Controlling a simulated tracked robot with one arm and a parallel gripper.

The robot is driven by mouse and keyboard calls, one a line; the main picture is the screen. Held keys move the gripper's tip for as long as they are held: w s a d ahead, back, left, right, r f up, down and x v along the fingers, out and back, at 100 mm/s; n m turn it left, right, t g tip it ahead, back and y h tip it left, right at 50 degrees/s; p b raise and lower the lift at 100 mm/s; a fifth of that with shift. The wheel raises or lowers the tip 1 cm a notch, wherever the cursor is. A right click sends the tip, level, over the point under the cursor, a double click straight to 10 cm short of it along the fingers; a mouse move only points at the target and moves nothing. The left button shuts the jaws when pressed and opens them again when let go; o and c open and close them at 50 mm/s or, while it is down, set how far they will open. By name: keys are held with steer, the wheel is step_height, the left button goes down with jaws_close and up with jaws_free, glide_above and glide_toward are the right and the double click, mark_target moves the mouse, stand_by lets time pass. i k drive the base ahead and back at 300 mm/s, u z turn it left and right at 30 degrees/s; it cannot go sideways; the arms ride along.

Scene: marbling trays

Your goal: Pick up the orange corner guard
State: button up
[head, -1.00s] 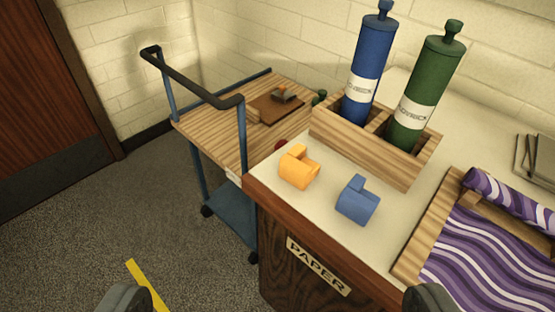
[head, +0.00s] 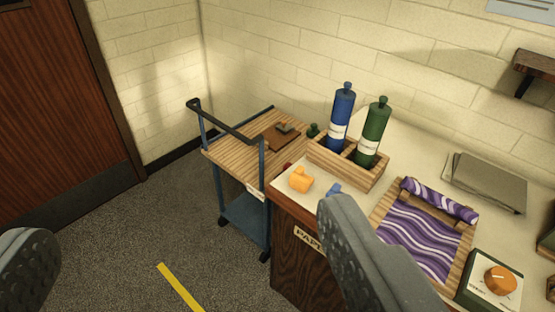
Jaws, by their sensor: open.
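The orange corner guard (head: 301,180) sits on the pale countertop (head: 288,198) near its left corner.
A wooden rack (head: 352,171) with a blue bottle (head: 341,118) and a green bottle (head: 373,132) stands behind the guards. A trolley (head: 228,158) with a black handle stands left of the counter.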

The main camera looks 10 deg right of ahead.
mark_target(299, 182)
steer(key=z, duration=0.05)
steer(key=k, duration=0.65)
steer(key=u, duration=0.7)
steer(key=i, duration=2)
steer(key=z, duration=0.7)
